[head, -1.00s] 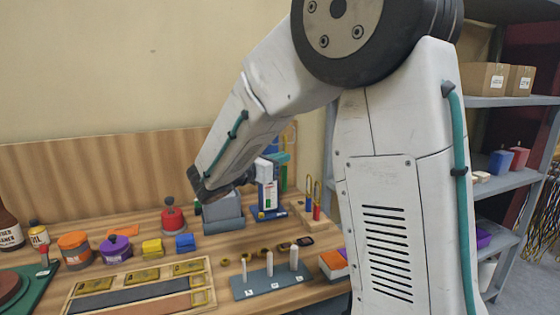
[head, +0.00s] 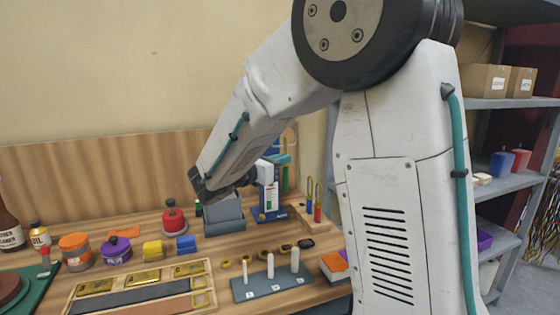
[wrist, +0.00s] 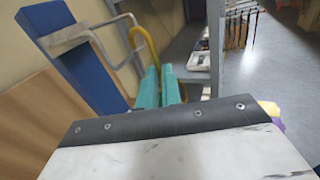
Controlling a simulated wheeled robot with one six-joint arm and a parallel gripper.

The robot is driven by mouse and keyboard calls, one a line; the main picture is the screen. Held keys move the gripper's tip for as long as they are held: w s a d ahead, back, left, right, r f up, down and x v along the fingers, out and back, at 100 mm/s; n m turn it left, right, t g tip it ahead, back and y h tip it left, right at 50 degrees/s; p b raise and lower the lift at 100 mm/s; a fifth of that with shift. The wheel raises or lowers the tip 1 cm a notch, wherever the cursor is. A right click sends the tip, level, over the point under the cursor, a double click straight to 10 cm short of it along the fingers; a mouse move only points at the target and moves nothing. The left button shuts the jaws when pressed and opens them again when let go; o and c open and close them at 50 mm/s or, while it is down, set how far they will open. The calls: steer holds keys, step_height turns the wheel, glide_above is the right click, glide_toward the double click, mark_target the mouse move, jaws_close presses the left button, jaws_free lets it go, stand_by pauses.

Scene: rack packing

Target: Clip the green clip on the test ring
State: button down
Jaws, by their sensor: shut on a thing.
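My gripper shows as teal fingers in the wrist view (wrist: 160,88) and beside the blue stand in the head view (head: 280,160). It is shut on the green clip, whose brass-yellow loop (wrist: 152,42) rises above the fingers; its green body (head: 285,181) shows partly below them. A bent grey metal rod, apparently the test ring (wrist: 100,33), sticks out from a blue post (wrist: 75,50). The yellow loop overlaps the rod's end in the wrist view; I cannot tell whether they are linked.
The blue stand (head: 268,199) is on the bench beside a grey bin (head: 224,214). Blue and red clips (head: 317,203) stand to its right. A peg plate (head: 262,289) and a slotted wooden tray (head: 211,279) lie in front. Metal shelves (head: 500,102) stand at right.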

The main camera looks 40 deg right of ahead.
steer(key=shift+w+d, duration=0.35)
steer(key=shift+w, duration=0.25)
steer(key=shift+w+d, duration=0.3)
steer(key=shift+w, duration=0.25)
stand_by(1.0)
steer(key=shift+w+f, duration=0.1)
steer(key=shift+f, duration=0.65)
stand_by(0.5)
steer(key=c, duration=2.1)
jaws_free()
steer(key=shift+f, duration=0.25)
steer(key=shift+c, duration=0.2)
